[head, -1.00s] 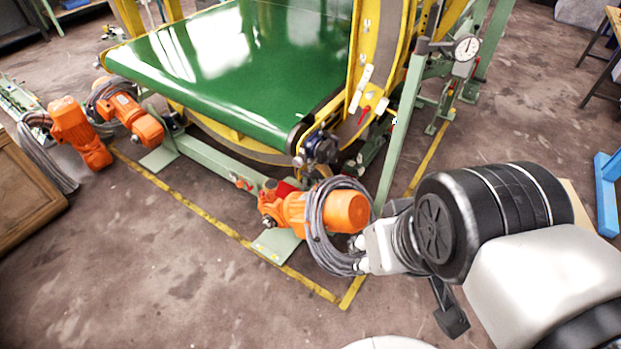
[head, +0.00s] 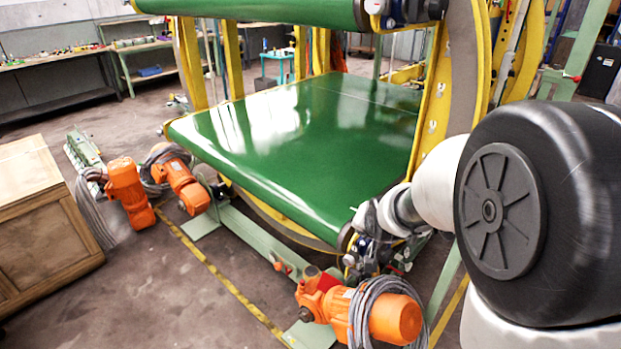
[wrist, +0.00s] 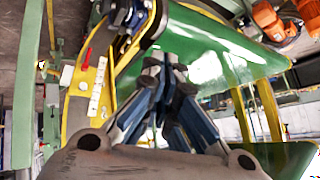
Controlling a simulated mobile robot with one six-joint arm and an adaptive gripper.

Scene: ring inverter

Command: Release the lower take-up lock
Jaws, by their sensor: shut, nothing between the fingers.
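My gripper (wrist: 165,72) is shut and empty in the wrist view, its dark blue-grey fingers converging in front of the green belt. In the head view my wrist reaches the lower belt's near right corner, and the fingertips cannot be made out. A red lever (wrist: 87,58) shows on the yellow ring frame (wrist: 76,112) in the wrist view, beside a pale slotted plate (wrist: 97,90). It lies left of the fingers, apart from them. A dark bearing block (wrist: 128,14) sits at the roller end above. No part is labelled, so I cannot tell which is the lower take-up lock.
The lower green belt (head: 300,120) stretches left of my arm. An orange motor with coiled cable (head: 395,318) stands below my wrist. Other orange motors (head: 128,190) and a wooden crate (head: 45,215) are at the left. The floor (head: 150,290) at front left is clear.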

